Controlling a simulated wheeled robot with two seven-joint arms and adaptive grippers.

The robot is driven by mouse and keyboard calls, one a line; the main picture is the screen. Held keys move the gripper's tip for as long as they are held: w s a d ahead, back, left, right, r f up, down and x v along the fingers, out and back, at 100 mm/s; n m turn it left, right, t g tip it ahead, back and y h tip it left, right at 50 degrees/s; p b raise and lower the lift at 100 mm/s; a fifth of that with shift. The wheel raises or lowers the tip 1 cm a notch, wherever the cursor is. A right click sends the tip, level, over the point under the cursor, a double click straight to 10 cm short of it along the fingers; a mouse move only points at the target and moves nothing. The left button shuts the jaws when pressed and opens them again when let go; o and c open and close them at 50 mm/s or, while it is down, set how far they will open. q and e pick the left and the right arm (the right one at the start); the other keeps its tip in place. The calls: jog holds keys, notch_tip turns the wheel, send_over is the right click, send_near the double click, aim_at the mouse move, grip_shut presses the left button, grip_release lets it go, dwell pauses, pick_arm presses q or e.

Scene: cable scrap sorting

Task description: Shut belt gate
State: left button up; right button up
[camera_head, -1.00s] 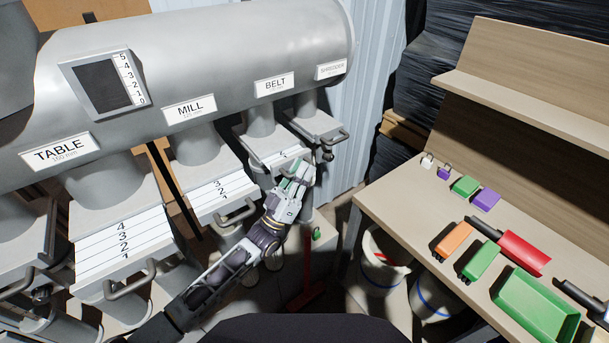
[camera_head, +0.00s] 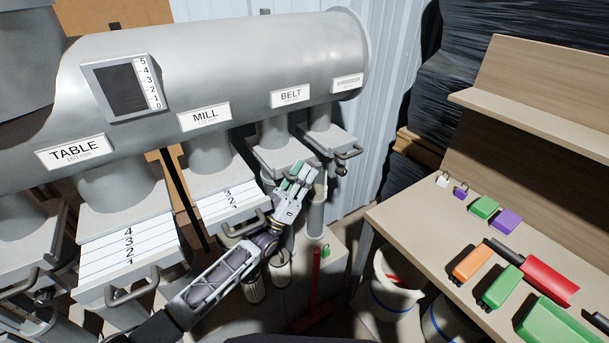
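The belt gate (camera_head: 276,157) is the grey slide under the pipe labelled BELT (camera_head: 290,96). No numbered white strip shows on it now, and its plate sits close under the pipe stub. My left gripper (camera_head: 300,174) is at the gate's front edge, with its green-padded fingers pointing up toward it. The fingers cover the gate's handle, so I cannot tell whether they touch or grip it, or how far they are apart. My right gripper is not in view.
The mill gate (camera_head: 232,199) and table gate (camera_head: 128,245) stand out with numbered strips showing. The shredder-side gate (camera_head: 331,140) is just right of the belt gate. A workbench (camera_head: 420,222) with padlocks, coloured blocks and a green tray (camera_head: 553,323) stands at the right.

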pick_arm(q)
jog(key=shift+s+a+f, duration=0.25)
jog(key=shift+s+f, duration=0.1)
jog(key=shift+f, duration=0.2)
jog(key=v, duration=1)
jog(key=shift+s+a+f, duration=0.2)
jog(key=shift+a, duration=0.05)
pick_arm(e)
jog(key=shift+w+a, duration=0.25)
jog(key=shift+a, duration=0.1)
pick_arm(q)
jog(key=shift+d, duration=0.1)
